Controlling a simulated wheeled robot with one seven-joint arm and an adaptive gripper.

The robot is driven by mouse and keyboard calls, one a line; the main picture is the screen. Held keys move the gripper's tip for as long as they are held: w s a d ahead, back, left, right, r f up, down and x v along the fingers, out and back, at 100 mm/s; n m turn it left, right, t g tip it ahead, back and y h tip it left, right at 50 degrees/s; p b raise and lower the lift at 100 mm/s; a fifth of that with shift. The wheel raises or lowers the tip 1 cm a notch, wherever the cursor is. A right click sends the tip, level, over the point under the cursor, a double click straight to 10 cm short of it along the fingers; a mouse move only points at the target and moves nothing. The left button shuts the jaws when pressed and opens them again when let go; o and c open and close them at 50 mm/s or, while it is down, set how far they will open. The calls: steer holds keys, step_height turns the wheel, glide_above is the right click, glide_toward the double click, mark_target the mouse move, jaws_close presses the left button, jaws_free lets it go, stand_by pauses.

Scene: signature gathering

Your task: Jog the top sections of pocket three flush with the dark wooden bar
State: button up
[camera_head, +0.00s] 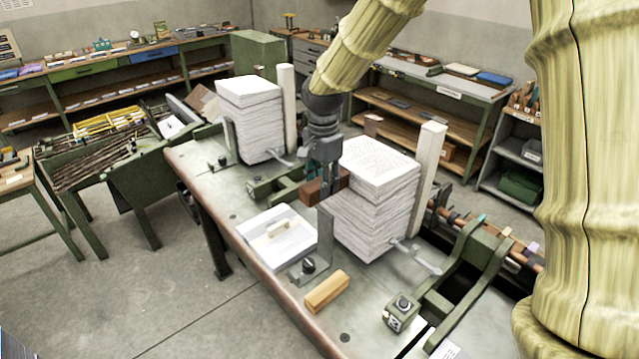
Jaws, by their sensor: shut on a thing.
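The dark wooden bar (313,193) is a reddish-brown block in my gripper (326,180). My gripper points down and is shut on it, hiding part of it. The bar is level with the upper part of the nearer tall stack of white sections (372,217), at its left side. I cannot tell whether bar and stack touch. The stack's upper sections sit a little to the right of the lower ones, leaving a step on the left. The stack stands between a grey metal plate and a pale upright post (427,175). No pocket number is readable.
A second tall paper stack (250,125) stands further back with its own pale post. In front lie a low white pile (277,245) with a small wooden piece, and a light wooden block (327,291). A grey bracket (325,240) rises close to the nearer stack. Green machine parts flank it.

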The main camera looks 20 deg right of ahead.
mark_target(304, 190)
steer(key=shift+d, duration=0.2)
steer(key=shift+s+a+r, duration=0.3)
steer(key=shift+a+r, duration=0.05)
steer(key=shift+a, duration=0.6)
steer(key=shift+s+a+r, duration=0.3)
steer(key=shift+s+a, duration=0.05)
steer(key=shift+a, duration=0.6)
steer(key=shift+s+a+r, duration=0.3)
steer(key=shift+a+r, duration=0.05)
steer(key=shift+a, duration=0.6)
